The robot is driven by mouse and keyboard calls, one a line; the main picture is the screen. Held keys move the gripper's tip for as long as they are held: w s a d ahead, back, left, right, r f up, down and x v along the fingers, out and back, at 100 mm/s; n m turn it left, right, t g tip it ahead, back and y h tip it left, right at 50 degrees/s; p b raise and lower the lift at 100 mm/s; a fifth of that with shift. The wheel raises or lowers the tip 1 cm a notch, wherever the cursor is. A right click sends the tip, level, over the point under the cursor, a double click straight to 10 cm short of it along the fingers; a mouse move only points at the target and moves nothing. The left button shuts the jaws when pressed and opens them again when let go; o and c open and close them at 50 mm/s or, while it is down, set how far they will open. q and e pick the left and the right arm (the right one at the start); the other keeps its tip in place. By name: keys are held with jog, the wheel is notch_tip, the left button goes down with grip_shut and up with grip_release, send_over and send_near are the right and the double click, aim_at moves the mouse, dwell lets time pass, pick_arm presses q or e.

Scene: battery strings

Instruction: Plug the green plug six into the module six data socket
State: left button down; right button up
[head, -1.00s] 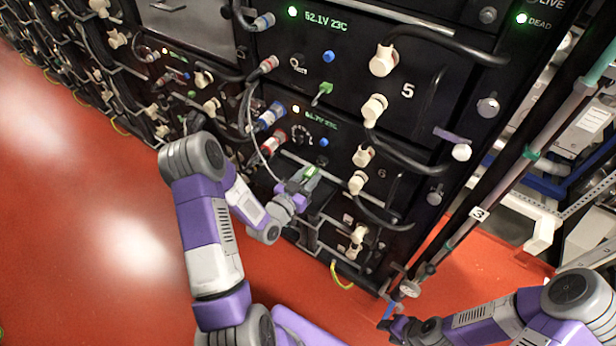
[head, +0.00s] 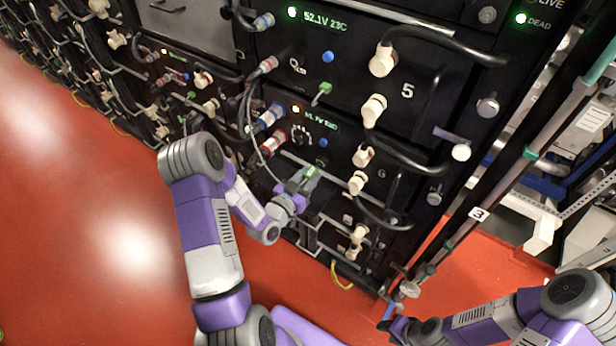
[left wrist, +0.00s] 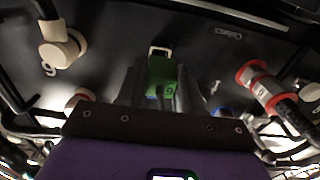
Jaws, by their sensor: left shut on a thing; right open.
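My left gripper (head: 299,184) is shut on the green plug six (head: 310,172), in front of the lower part of the module six panel (head: 345,135). In the left wrist view the green plug (left wrist: 161,76) sits between the fingers (left wrist: 158,92), its pale metal end pointing at the dark panel. A small gap seems to remain, but I cannot tell exactly. The module six data socket cannot be made out; the gripper and plug may hide it.
Module five (head: 345,75) above has its own green plug (head: 322,91) seated. Cream connectors (head: 357,182) with black cables stick out at the right. The red floor (head: 110,220) is clear at the left.

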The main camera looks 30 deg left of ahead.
aim_at(314, 171)
pick_arm(q)
jog(key=shift+w+d, duration=0.1)
jog(key=shift+w, duration=1.45)
jog(key=c, duration=0.7)
grip_release()
jog(key=shift+o, duration=0.2)
jog(key=s, duration=0.2)
jog(key=s+p, duration=0.1)
jog(key=s, duration=0.4)
jog(key=shift+s+a, duration=0.25)
jog(key=shift+a, duration=0.05)
